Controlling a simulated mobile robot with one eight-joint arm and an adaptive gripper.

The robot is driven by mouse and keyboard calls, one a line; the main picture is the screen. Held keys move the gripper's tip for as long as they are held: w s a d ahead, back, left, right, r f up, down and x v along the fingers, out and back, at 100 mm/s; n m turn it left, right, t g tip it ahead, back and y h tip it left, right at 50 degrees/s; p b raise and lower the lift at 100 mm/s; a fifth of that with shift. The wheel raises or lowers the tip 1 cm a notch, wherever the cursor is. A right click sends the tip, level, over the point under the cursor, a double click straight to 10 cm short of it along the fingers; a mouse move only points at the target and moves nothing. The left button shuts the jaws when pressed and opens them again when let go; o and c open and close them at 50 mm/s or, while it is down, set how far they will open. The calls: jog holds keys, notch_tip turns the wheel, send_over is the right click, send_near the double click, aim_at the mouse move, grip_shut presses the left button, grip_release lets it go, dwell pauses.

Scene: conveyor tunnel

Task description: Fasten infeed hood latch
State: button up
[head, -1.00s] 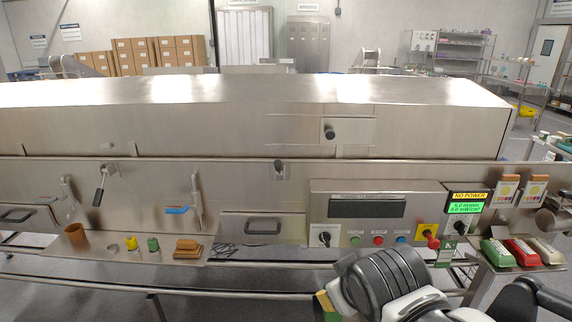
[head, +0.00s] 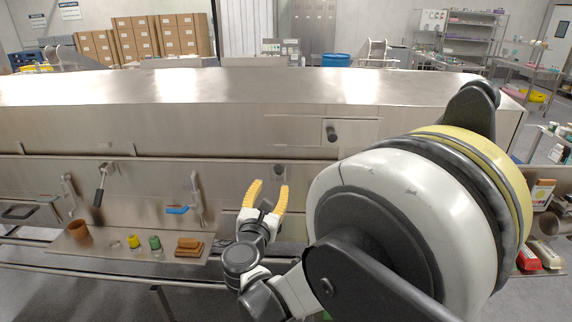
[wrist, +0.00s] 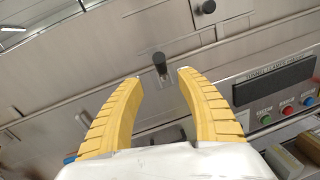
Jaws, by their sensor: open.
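The long steel hood (head: 200,125) spans the head view. A short dark-tipped knob (head: 279,169) sits on the panel just below the hood's lower edge; it also shows in the wrist view (wrist: 160,60). I cannot tell for certain whether this knob is the infeed hood latch. Another dark knob (head: 332,133) is on a small panel of the hood. A black-gripped lever (head: 99,185) hangs at the left. My gripper (head: 268,192) is open and empty, its yellow fingers pointing up toward the lower knob. In the wrist view, the knob appears between and beyond the fingertips (wrist: 160,80).
A blue-handled lever (head: 180,209) is left of my gripper. A shelf (head: 110,255) below holds a brown cup (head: 78,229), small yellow and green items and brown blocks. Control buttons (wrist: 265,119) show at the wrist view's right. My arm hides much of the right side.

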aim_at(277, 173)
jog(key=w, duration=0.3)
jog(key=w+d, duration=0.1)
jog(key=w, duration=0.6)
jog(key=shift+w+d+b, duration=0.15)
jog(key=shift+d+b, duration=0.2)
jog(key=shift+d, duration=0.05)
grip_shut()
